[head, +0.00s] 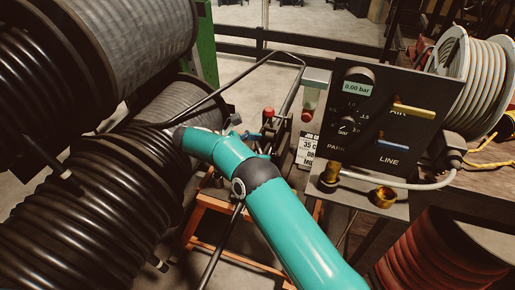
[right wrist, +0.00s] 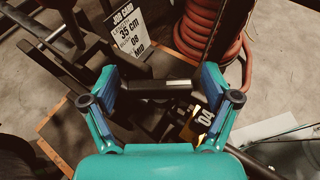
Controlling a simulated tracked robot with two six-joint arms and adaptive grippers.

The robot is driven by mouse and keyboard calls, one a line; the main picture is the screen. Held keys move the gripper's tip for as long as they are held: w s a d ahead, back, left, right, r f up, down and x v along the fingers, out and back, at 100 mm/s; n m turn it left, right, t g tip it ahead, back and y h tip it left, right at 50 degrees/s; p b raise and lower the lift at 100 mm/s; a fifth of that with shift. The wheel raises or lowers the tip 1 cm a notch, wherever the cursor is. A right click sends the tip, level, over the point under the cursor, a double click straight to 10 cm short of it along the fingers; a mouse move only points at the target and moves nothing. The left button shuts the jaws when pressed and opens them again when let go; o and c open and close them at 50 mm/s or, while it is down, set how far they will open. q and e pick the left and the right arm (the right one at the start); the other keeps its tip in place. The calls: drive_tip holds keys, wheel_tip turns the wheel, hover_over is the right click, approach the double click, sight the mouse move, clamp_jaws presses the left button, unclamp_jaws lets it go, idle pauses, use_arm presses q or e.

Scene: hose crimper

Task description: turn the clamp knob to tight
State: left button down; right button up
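My right arm reaches in from the lower right in the head view. Its gripper is mostly hidden there behind the arm. In the right wrist view the right gripper (right wrist: 161,84) has its two fingers wide apart. A dark bar (right wrist: 160,86) lies crosswise between the fingers; I cannot tell whether they touch it, or whether it belongs to the clamp knob. My left gripper is not in view.
Large black hose reels (head: 70,215) fill the left. A control panel (head: 385,125) reading 0.00 bar stands right, with brass fittings (head: 383,196) below. A job card (head: 307,149) stands beside it. A red hose coil (head: 440,255) is at lower right.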

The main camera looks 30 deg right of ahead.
sight(259, 147)
drive_tip(key=shift+r, duration=0.15)
drive_tip(key=shift+r, duration=0.3)
wheel_tip(259, 147, up, 9)
idle(0.4)
drive_tip(key=shift+c, duration=0.2)
